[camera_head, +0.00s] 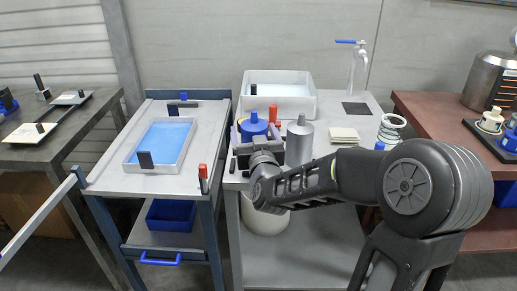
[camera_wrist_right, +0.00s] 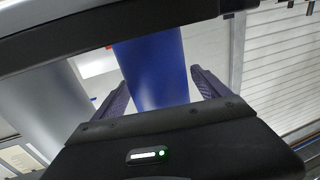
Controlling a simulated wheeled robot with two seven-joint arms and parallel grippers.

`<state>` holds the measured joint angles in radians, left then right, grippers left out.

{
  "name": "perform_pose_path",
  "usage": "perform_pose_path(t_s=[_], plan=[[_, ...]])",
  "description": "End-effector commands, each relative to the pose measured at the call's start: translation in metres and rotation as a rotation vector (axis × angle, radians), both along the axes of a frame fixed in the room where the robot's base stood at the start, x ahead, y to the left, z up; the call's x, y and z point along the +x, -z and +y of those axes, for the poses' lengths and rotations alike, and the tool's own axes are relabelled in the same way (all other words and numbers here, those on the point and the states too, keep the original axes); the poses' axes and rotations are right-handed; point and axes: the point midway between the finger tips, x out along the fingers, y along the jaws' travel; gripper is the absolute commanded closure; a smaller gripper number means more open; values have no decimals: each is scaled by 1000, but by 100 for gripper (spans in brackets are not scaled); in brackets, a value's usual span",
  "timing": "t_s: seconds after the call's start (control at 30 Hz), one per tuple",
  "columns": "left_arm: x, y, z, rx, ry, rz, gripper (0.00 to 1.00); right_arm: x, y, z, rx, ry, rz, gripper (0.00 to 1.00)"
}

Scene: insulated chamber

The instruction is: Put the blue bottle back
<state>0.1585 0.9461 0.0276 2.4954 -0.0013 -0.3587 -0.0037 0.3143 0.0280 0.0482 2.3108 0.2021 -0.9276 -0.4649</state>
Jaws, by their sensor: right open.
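The blue bottle (camera_head: 253,125) stands at the front left of the middle grey table (camera_head: 337,166). My right gripper (camera_head: 257,136) reaches in from the right and is open, with its fingers on either side of the blue bottle. In the right wrist view the blue bottle (camera_wrist_right: 155,70) shows between the two dark purple finger pads. A gap shows beside at least one pad, and I cannot tell whether the other touches. The bottle's lower part is hidden by my gripper. My left gripper is not in view.
A grey bottle (camera_head: 299,143) stands close to the right of my gripper. A red-capped item (camera_head: 272,113) is just behind. A white tray (camera_head: 302,104) is at the back. A cart with a blue-filled tray (camera_head: 187,160) stands to the left.

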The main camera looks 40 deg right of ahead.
Motion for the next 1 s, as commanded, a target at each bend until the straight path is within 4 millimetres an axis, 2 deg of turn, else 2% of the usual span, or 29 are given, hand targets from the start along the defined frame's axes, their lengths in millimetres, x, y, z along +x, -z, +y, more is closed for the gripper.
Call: perform_pose_path(t_s=[0.3, 0.33, 0.4, 0.6, 0.8, 1.0], plan=[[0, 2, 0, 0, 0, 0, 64, -68, -1, 33, -3, -2, -3, 15], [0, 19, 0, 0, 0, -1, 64, -68, 7, 31, -3, 5, -5, 15], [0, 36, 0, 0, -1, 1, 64, -70, 8, 31, -4, 12, -6, 15], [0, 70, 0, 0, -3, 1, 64, -81, 7, 35, -3, 14, -3, 15], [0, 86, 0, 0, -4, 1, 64, -89, 3, 42, -2, 4, -1, 15], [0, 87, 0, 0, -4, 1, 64, -91, 0, 44, -1, -1, 0, 15]])
